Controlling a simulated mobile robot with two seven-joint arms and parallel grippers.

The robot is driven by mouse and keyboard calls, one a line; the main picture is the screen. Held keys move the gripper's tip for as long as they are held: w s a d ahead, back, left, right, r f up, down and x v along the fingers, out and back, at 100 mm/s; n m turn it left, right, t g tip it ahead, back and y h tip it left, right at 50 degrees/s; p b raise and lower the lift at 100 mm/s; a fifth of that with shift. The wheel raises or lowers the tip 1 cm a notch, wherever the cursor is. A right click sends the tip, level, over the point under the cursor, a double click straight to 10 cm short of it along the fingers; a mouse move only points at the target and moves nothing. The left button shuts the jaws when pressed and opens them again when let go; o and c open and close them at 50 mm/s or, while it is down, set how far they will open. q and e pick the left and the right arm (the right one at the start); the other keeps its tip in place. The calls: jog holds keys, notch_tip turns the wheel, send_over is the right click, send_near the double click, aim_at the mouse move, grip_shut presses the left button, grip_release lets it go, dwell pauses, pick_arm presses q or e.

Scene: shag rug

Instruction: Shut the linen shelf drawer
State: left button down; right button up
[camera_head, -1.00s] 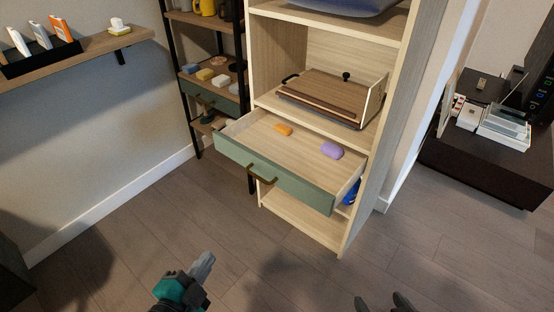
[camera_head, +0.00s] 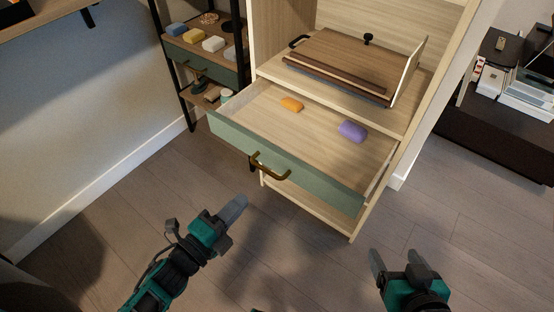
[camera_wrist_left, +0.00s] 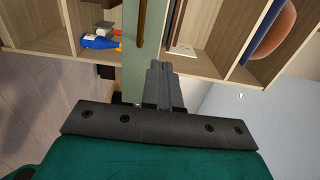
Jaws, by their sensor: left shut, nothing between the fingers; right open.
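The linen shelf drawer has a green front (camera_head: 285,165) with a dark brass handle (camera_head: 268,168). It is pulled out of the pale wood shelf (camera_head: 424,100). An orange item (camera_head: 291,104) and a purple item (camera_head: 352,131) lie inside it. My left gripper (camera_head: 236,205) is shut and empty, in front of and below the drawer front, apart from it in the head view. The left wrist view shows its closed fingers (camera_wrist_left: 162,85) beside the green front (camera_wrist_left: 131,70). My right gripper (camera_head: 393,262) is open and empty, low on the right.
A wooden box (camera_head: 345,65) with a dark knob sits on the board above the drawer. A dark-framed rack (camera_head: 196,62) with its own green drawer stands to the left. A dark cabinet (camera_head: 497,140) is at right. The floor in front is clear.

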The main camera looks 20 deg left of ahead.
aim_at(283, 158)
pick_arm(q)
jog(key=b+x, duration=0.1)
jog(key=x, duration=1.2)
jog(key=shift+w+d+b, duration=0.1)
jog(key=shift+w+b, duration=0.1)
jog(key=shift+b, duration=0.15)
pick_arm(e)
jog(key=shift+s+f, duration=0.2)
jog(key=shift+f, duration=0.9)
